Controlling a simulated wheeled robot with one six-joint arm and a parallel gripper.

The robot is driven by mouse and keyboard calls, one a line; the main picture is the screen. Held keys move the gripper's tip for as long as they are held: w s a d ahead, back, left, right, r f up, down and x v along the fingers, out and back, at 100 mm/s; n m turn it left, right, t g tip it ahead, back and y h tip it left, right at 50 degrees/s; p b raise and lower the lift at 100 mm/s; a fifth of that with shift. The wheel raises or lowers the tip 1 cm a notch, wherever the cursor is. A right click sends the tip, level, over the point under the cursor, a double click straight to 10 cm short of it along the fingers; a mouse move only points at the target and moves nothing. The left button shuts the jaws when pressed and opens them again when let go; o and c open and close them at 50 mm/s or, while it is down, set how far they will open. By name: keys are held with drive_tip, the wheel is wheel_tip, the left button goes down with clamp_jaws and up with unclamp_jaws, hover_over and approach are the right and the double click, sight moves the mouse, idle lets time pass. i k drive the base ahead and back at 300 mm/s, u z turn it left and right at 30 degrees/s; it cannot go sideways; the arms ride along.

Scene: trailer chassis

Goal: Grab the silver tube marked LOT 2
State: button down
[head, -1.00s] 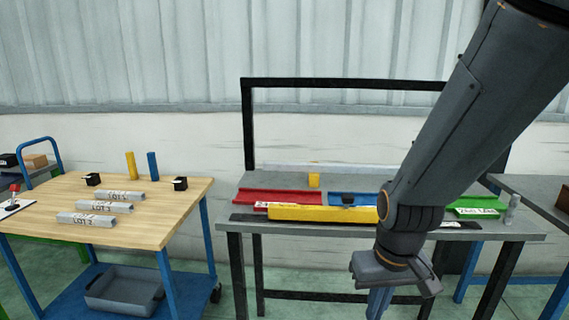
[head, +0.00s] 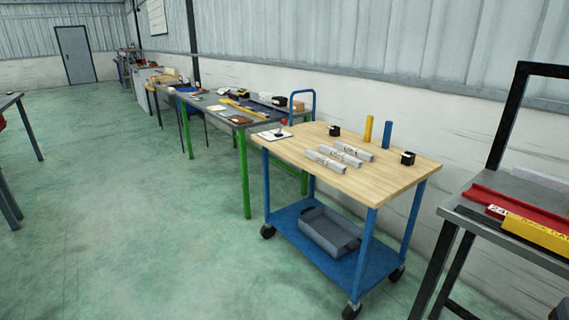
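Three silver tubes lie side by side on the wooden top of a blue cart (head: 395,182) in the head view. They are a far tube (head: 354,151), a middle tube (head: 345,158) and a near tube (head: 325,163). Each bears dark lettering on top, too small and slanted here to tell surely which one reads LOT 2. Nothing touches or covers them. My gripper is outside the view.
A yellow post (head: 368,129) and a blue post (head: 387,135) stand behind the tubes, with black blocks (head: 335,130) (head: 408,158) nearby. A grey bin (head: 328,232) sits on the lower shelf. Green floor is open at left. A dark-framed bench (head: 470,213) stands at right.

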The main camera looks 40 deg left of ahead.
sight(340, 168)
drive_tip(key=u, duration=1.2)
drive_tip(key=i, duration=2.1)
